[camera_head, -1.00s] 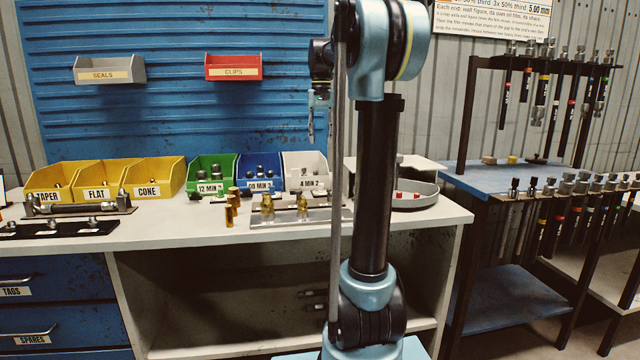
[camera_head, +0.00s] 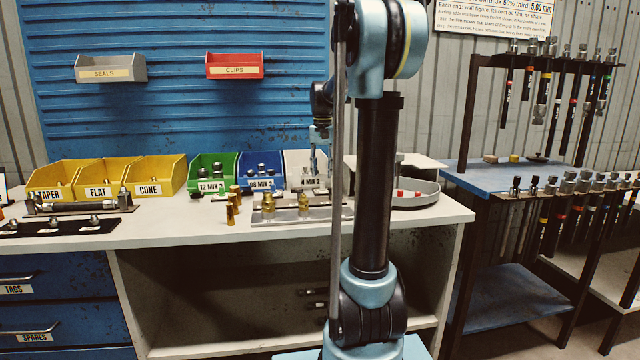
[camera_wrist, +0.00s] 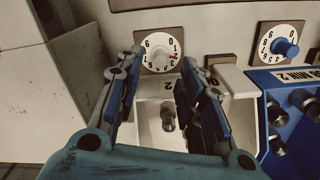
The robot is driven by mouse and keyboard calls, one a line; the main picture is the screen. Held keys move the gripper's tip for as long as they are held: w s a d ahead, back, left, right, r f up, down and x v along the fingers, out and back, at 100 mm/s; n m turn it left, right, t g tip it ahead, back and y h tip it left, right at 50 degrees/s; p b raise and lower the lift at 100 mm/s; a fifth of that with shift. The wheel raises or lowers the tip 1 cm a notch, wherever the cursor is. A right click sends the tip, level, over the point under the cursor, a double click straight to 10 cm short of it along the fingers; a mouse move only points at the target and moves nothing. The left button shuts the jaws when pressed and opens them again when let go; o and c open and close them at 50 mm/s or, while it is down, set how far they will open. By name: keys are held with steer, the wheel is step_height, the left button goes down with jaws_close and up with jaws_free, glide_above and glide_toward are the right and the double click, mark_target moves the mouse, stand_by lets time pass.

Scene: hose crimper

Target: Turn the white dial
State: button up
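The white dial (camera_wrist: 160,52) shows in the wrist view as a white numbered face on a brown plate, with a pale knob in its middle. It sits on the panel behind the white bin (camera_wrist: 150,118), which holds a metal fitting (camera_wrist: 168,117). My gripper (camera_wrist: 163,66) is open and empty. Its two fingertips appear on either side of the dial in the picture; I cannot tell how far in front of it they are. In the head view my gripper (camera_head: 313,150) hangs over the white bin (camera_head: 296,160); I cannot make out the dial there.
A blue dial (camera_wrist: 285,47) sits to the right, behind the blue bin (camera_wrist: 270,82) with several fittings. Brass fittings (camera_head: 268,203) stand on a metal plate in front of the bins. Green and yellow bins (camera_head: 155,175) line the bench to the left.

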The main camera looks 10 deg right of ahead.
mark_target(322, 186)
steer(key=shift+f, duration=2.2)
jaws_close()
